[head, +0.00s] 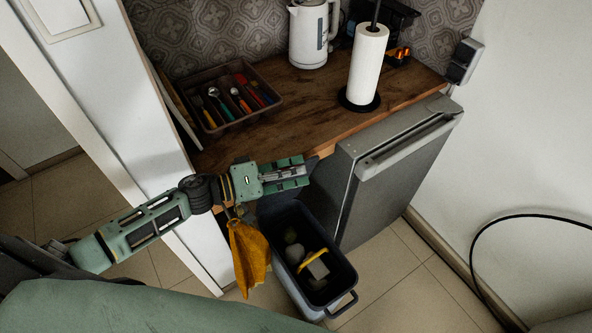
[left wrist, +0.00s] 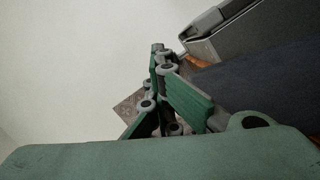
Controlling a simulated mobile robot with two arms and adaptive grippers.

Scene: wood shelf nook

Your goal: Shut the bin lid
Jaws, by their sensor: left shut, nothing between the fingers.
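The bin (head: 345,283) is a dark blue-grey tub on the floor, open at the top, with a handle at its near end. A white block with yellow, and pale round things, lie inside it. My left gripper (head: 306,172) is shut and empty, above the bin's far end by the counter edge. In the left wrist view its green fingers (left wrist: 160,75) are beside a large dark blue-grey panel (left wrist: 260,85), which looks like the raised lid. In the head view the lid is mostly hidden behind my gripper. My right gripper is in neither view.
A grey dishwasher-like door (head: 385,170) stands right of the bin. A yellow cloth (head: 248,257) hangs left of it. The wooden counter (head: 300,100) holds a cutlery tray (head: 272,101), kettle (head: 309,35) and paper roll (head: 367,65).

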